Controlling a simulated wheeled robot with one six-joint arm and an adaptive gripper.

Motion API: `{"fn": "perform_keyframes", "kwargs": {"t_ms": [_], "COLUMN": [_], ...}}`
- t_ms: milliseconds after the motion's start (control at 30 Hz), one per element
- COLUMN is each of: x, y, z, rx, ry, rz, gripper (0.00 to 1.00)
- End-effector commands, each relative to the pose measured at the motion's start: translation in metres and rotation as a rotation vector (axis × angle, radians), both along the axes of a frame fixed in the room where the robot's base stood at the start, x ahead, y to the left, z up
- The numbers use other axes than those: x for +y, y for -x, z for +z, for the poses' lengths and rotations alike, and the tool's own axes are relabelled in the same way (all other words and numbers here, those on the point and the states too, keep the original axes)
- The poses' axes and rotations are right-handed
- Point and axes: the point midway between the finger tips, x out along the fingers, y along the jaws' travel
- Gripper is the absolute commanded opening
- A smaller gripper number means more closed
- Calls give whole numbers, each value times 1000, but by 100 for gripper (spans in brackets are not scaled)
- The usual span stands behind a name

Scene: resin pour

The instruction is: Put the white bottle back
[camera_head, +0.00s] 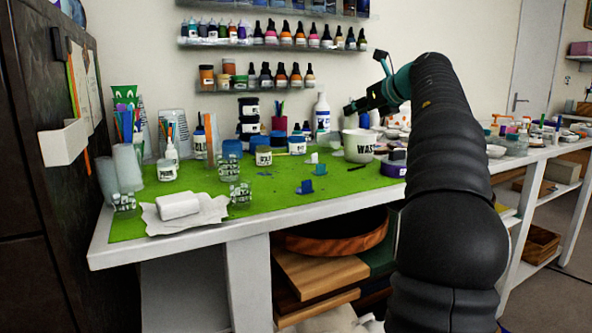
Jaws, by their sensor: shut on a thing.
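A white bottle (322,113) with a blue label stands upright at the back of the green-topped table, behind and left of a white cup. A smaller white bottle (171,151) stands at the table's left side. My gripper (362,101) is at the far end of my arm, over the back of the table, just right of the larger white bottle in the picture. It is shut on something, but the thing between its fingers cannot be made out. A small gap shows between the gripper and the larger bottle; their difference in depth is unclear.
The white cup (359,146) stands below my gripper in the picture. Jars, glasses and a white block (178,205) on paper crowd the table's left. Wall shelves (270,46) hold small bottles. The green mat (290,205) is clear near the front middle.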

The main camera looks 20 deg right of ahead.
Motion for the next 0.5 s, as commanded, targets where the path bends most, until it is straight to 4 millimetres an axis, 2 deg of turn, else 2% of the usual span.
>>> {"fn": "perform_keyframes", "kwargs": {"t_ms": [100,267,367,500], "x": [-4,-4,6,30], "y": [-19,-30,-35,-44], "z": [-3,-8,-15,-32], "rx": [-3,-7,-7,-7], "ry": [1,3,3,2], "rz": [50,82,90,92], "gripper": [3,3,3,3]}}
